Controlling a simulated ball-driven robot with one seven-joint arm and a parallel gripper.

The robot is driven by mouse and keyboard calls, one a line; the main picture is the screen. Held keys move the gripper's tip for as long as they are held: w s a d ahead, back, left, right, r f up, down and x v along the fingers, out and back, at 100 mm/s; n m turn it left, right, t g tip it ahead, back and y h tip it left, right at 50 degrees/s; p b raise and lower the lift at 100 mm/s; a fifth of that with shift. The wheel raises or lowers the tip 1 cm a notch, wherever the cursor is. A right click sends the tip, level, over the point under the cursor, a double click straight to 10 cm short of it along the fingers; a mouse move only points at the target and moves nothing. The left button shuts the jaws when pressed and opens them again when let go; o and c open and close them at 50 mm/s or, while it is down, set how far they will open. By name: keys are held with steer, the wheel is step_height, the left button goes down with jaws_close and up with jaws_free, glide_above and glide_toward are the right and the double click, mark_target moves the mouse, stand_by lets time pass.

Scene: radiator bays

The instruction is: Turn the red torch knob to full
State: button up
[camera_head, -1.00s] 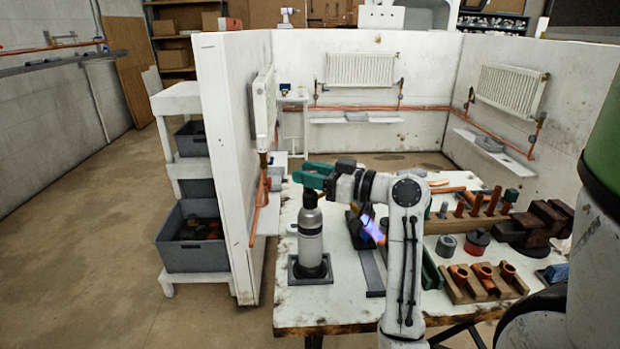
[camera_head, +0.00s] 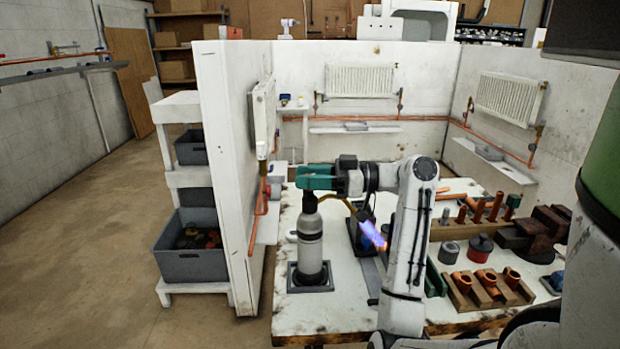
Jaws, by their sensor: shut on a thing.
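The torch is a grey gas bottle (camera_head: 310,245) with a black collar, standing upright in a dark square holder (camera_head: 311,277) on the bench. A brass tube (camera_head: 338,201) runs right from its top to a blue-violet flame (camera_head: 372,235). My gripper (camera_head: 305,178), with teal jaws, is level at the top of the bottle. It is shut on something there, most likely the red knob. The jaws hide the knob, so its colour and turn cannot be seen.
A white partition wall (camera_head: 230,170) stands close to the left. The floor beyond the shelf is clear.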

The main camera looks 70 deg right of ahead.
steer(key=shift+f, duration=0.15)
steer(key=o, duration=0.9)
steer(key=shift+o, duration=0.2)
steer(key=b+v, duration=0.1)
steer(key=v, duration=0.9)
steer(key=shift+s+d, duration=0.15)
steer(key=shift+s, duration=0.2)
